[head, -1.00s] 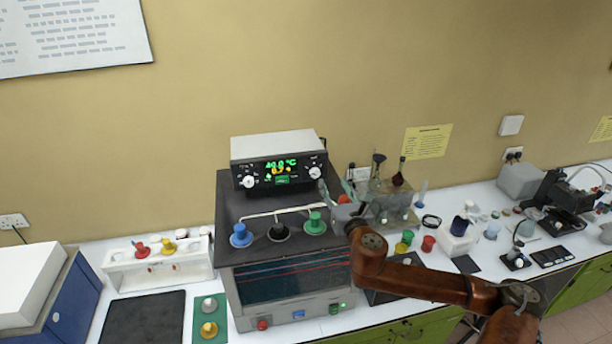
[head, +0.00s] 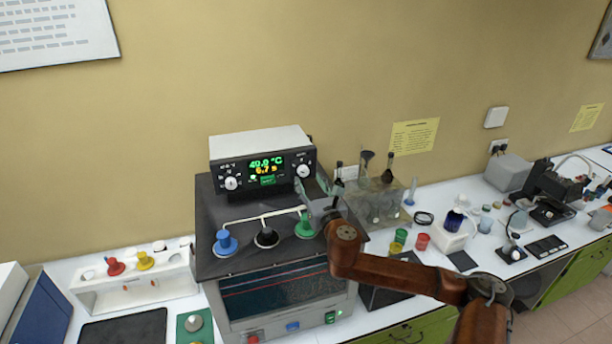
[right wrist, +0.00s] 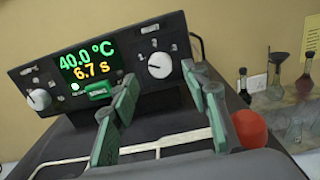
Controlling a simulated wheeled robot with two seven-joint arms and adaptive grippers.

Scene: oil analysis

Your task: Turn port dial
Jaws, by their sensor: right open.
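A control box (head: 262,158) with a lit display stands at the back of the dark bath unit. It has a left white dial (head: 232,183) and a right white dial (head: 303,171). The frames do not label either as the port dial. My right gripper (head: 308,186) is open, just in front of and below the right dial. In the right wrist view, the right dial (right wrist: 160,65) shows between the fingertips of my right gripper (right wrist: 159,78), apparently empty. The left dial (right wrist: 39,99) is further left there. The display reads 40.0 °C and 6.7 s. My left gripper is not in view.
Blue (head: 226,242), black (head: 266,237) and green (head: 305,226) stoppers stand along the unit's top front. A red ball-shaped part (right wrist: 249,128) is close right of my right finger. Glass flasks (head: 387,170) stand to the right. A white rack (head: 137,279) is left.

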